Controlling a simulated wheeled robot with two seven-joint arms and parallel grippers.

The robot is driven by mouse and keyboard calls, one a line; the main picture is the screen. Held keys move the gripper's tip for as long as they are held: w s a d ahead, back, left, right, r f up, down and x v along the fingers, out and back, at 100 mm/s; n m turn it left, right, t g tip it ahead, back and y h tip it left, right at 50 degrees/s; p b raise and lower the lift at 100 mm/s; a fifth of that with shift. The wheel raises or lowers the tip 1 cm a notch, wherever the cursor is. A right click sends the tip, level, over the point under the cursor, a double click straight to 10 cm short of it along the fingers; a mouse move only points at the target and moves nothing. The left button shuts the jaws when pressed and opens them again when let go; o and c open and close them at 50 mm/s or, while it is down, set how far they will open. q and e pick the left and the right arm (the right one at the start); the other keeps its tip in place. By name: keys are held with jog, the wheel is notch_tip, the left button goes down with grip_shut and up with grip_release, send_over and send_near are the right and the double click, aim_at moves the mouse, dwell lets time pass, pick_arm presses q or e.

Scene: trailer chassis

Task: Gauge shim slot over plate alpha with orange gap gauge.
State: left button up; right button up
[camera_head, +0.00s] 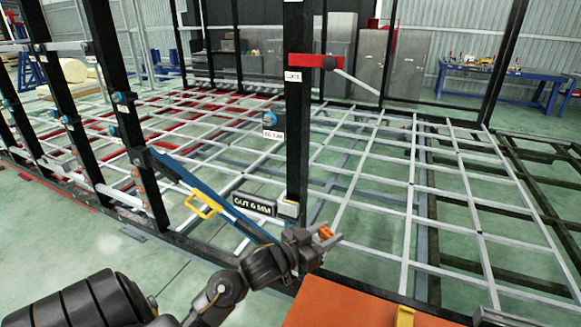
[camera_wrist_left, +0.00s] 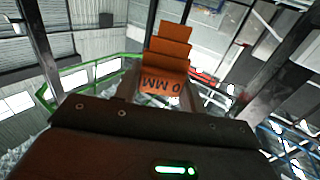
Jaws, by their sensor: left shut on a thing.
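My left gripper (camera_head: 324,240) is shut on the orange gap gauge (camera_head: 326,232), in front of and just right of the foot of the black upright post (camera_head: 297,110). In the left wrist view the gauge (camera_wrist_left: 168,55) is a stepped orange block with lettering ending in "MM", standing out between the fingers. A dark sign reading "OUT 6 MM" (camera_head: 253,204) sits left of the post, with a small pale block (camera_head: 288,208) beside it. I cannot tell which part is plate alpha, and the shim slot cannot be made out. My right gripper is not in view.
An orange surface (camera_head: 345,305) with a yellow item (camera_head: 404,316) lies at the bottom, close below my left gripper. A blue diagonal bar with a yellow handle (camera_head: 203,204) runs left of the post. A grey grid frame (camera_head: 410,185) spreads behind. Black posts stand left.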

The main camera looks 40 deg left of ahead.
pick_arm(q)
jog(key=w+a+r+n+y+p, duration=0.1)
jog(key=w+a+r+n+y, duration=0.3)
jog(key=a, duration=0.4)
notch_tip(320, 180, up, 2)
jog(key=r+n+y+p, duration=0.1)
jog(key=n+y+p, duration=0.1)
jog(key=y, duration=0.4)
send_over(293, 181)
jog(key=v, duration=0.4)
jog(key=shift+w+d+f, duration=0.15)
jog(key=shift+w+f, duration=0.05)
jog(key=shift+w, duration=0.05)
jog(key=shift+a+r, duration=0.1)
jog(key=shift+a, duration=0.25)
jog(key=shift+d+r+p, duration=0.1)
jog(key=shift+p, duration=0.4)
jog(key=shift+s+f+b, duration=0.1)
jog(key=shift+f+b, duration=1.3)
jog(key=shift+f, duration=1.45)
